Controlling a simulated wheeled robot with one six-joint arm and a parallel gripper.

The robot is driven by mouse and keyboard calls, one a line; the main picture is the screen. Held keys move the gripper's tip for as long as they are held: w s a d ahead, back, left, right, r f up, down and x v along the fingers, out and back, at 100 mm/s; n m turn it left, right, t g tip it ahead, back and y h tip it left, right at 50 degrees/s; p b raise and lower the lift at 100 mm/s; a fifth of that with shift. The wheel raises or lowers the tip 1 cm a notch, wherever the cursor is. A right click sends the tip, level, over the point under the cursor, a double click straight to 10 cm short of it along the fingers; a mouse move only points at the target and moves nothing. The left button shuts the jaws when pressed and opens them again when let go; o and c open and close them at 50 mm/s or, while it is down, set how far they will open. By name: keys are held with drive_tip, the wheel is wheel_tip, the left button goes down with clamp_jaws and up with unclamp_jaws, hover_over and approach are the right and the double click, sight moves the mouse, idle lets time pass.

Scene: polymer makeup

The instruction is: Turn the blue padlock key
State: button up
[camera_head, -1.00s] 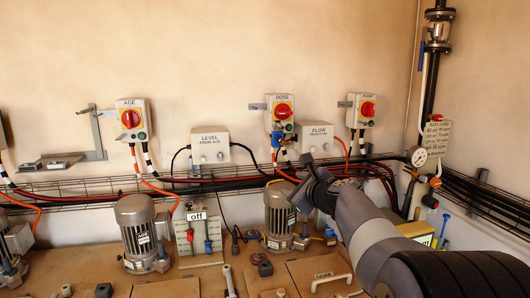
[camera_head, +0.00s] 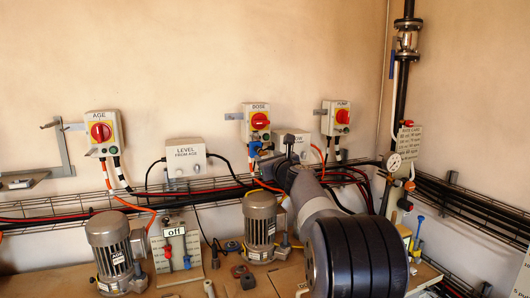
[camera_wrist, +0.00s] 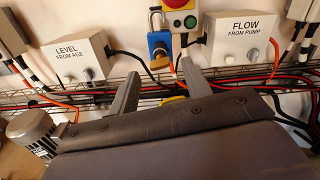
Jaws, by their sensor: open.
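The blue padlock (camera_wrist: 159,46) hangs from the bottom of the DOSE switch box (camera_wrist: 182,18), left of its green button. A small brownish key (camera_wrist: 158,56) shows on its face, though its angle is hard to make out. In the head view the blue padlock (camera_head: 254,149) shows below the DOSE box (camera_head: 257,122). My gripper (camera_wrist: 159,70) is open and empty. Its two fingers point up toward the wall, one either side of and below the padlock, apart from it. In the head view my gripper (camera_head: 284,166) is partly hidden by my own arm.
The LEVEL box (camera_wrist: 78,59) is left of the padlock and the FLOW box (camera_wrist: 240,39) right. Cables and a wire tray (camera_head: 60,205) run along the wall below. Motors (camera_head: 260,222) stand on the bench under it.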

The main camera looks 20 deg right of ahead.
sight(263, 154)
drive_tip(key=shift+w+p, duration=0.45)
drive_tip(key=shift+w, duration=1.05)
drive_tip(key=c, duration=1)
drive_tip(key=shift+f+n+b, duration=0.1)
drive_tip(key=shift+n+b, duration=0.25)
drive_tip(key=shift+n, duration=0.05)
drive_tip(key=shift+n+b, duration=3.95)
drive_tip(key=shift+n, duration=3.55)
